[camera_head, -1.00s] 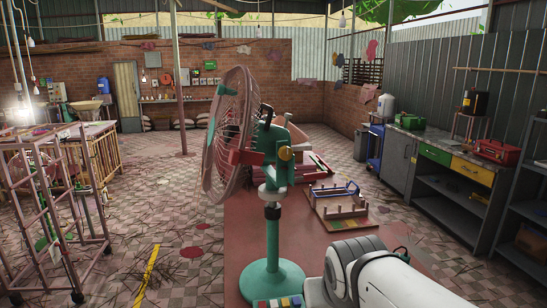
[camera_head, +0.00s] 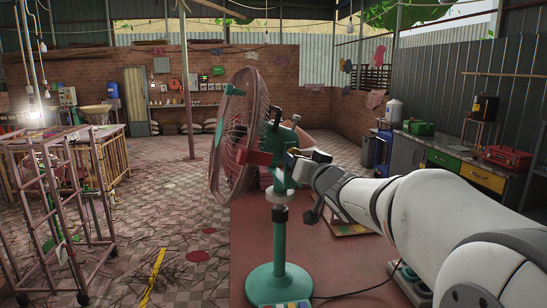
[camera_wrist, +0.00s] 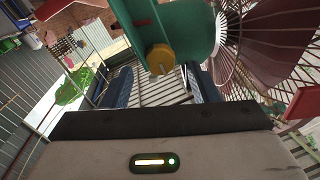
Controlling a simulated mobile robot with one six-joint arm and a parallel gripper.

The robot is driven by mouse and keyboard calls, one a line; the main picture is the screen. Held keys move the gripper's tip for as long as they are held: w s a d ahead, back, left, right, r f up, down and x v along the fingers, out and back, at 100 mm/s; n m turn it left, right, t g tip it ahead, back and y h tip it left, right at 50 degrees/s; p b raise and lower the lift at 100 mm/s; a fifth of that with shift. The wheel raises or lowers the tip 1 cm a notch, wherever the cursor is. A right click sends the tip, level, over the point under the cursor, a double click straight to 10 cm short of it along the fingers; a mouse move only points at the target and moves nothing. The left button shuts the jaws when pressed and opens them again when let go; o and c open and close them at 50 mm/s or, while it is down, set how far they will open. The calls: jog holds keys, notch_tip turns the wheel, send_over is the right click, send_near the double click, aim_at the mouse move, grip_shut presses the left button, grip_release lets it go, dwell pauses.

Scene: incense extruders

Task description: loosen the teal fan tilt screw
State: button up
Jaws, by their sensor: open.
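The pedestal fan with a pink cage (camera_head: 232,145) and teal stand (camera_head: 280,240) stands in the middle of the head view. Its tilt screw has a yellow knob (camera_wrist: 160,59) on the teal housing (camera_wrist: 188,28) in the wrist view. In the head view my gripper (camera_head: 297,165) is at the right side of the fan's tilt joint and hides the knob. In the wrist view my gripper (camera_wrist: 160,78) is open, with one dark blue finger on each side. The knob shows between and just beyond the fingertips; I cannot tell whether they touch it.
The fan stands on a reddish surface (camera_head: 245,240). My arm covers much of the right foreground. Pink metal racks (camera_head: 60,200) stand at left. A grey workbench with drawers (camera_head: 440,160) runs along the right wall. Patterned floor lies open left of the fan.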

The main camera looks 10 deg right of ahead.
jog(key=shift+w+a, duration=0.2)
jog(key=shift+w, duration=0.8)
jog(key=shift+w+a, duration=0.2)
jog(key=shift+w, duration=0.8)
jog(key=shift+c, duration=0.3)
